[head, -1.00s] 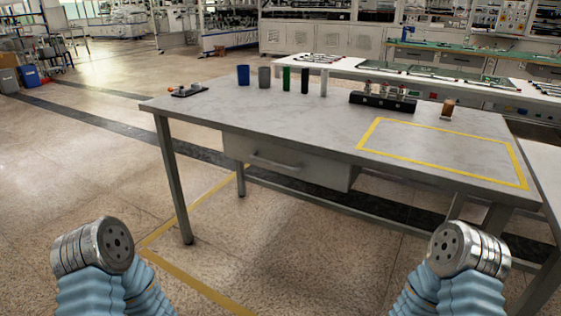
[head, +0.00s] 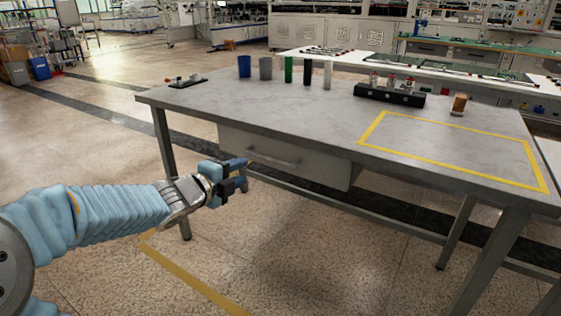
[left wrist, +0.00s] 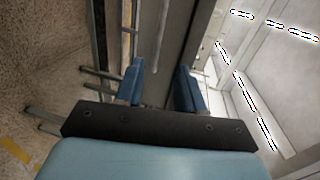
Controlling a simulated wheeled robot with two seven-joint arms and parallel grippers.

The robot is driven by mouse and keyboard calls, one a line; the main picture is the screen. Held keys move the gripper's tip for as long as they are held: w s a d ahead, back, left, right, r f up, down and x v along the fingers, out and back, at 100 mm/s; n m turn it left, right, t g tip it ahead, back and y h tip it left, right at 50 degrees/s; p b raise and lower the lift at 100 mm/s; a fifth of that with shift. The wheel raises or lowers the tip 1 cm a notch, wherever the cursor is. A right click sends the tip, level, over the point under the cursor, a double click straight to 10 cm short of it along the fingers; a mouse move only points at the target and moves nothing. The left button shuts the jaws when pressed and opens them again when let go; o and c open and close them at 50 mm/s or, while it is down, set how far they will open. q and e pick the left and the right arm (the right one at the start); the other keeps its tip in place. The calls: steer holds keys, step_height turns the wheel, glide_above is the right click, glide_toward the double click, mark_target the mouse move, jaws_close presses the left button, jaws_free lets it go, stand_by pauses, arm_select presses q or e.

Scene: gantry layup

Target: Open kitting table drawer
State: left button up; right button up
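The kitting table (head: 300,115) has a grey drawer (head: 330,172) under its front edge, and the drawer looks shut. A bar handle (head: 273,159) runs along the drawer front. My left gripper (head: 243,173) is in front of the drawer, left of and slightly below the handle, apart from it. In the left wrist view its two blue fingers (left wrist: 160,85) stand apart with nothing between them. The drawer handle (left wrist: 162,38) shows there as a pale bar beyond the fingers. My right gripper is out of view.
On the tabletop stand several cups and cylinders (head: 265,68), a black block with parts (head: 390,95), a small dark tray (head: 188,81) and an amber item (head: 459,104). A yellow outline (head: 450,160) marks the right side. Table legs (head: 170,175) flank open floor.

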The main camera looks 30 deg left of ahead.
mark_target(268, 159)
arm_select(q)
steer(key=x, duration=1.2)
steer(key=shift+w+d+f+b, duration=0.1)
steer(key=shift+w+b, duration=0.1)
steer(key=shift+b, duration=0.1)
steer(key=shift+c, duration=0.5)
jaws_close()
